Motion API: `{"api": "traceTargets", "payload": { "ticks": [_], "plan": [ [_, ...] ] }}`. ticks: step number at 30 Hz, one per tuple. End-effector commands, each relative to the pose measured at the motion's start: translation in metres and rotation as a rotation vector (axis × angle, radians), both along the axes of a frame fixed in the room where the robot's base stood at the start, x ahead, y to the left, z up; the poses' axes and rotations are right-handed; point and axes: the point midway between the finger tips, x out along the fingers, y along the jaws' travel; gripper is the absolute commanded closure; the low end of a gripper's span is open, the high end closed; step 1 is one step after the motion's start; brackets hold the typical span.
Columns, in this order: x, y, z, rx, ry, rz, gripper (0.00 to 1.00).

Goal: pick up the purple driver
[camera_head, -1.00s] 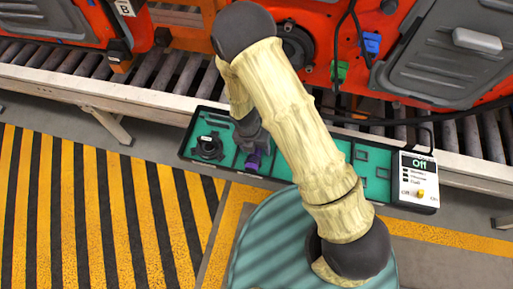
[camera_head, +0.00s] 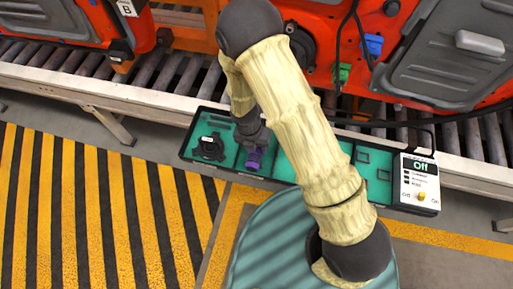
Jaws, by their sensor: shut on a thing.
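The purple driver (camera_head: 255,159) shows as a short purple piece in the left part of the green-lined tray (camera_head: 228,160). My gripper (camera_head: 251,143) is right at it, at the far end of my arm, and is shut on the driver. The fingertips are small and dark here, and part of the driver is hidden by the gripper. I cannot tell whether the driver is clear of the tray floor.
A black round part (camera_head: 209,147) lies in the tray's left compartment. A white switch box (camera_head: 419,183) reading "Off" stands at the tray's right end. Behind the tray run a roller conveyor (camera_head: 160,84) and orange door panels (camera_head: 440,60). Striped floor (camera_head: 90,210) is clear at left.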

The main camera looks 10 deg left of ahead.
Motion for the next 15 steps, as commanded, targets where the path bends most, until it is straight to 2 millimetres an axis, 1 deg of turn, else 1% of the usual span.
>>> {"api": "traceTargets", "payload": {
  "ticks": [9, 12, 15],
  "plan": [
    [0.001, 0.001, 0.053, 0.005, -0.004, -0.002, 1.0],
    [0.0, 0.001, 0.068, 0.004, -0.003, 0.001, 1.0],
    [0.0, 0.001, 0.079, 0.003, -0.002, 0.0, 1.0]
  ]
}}
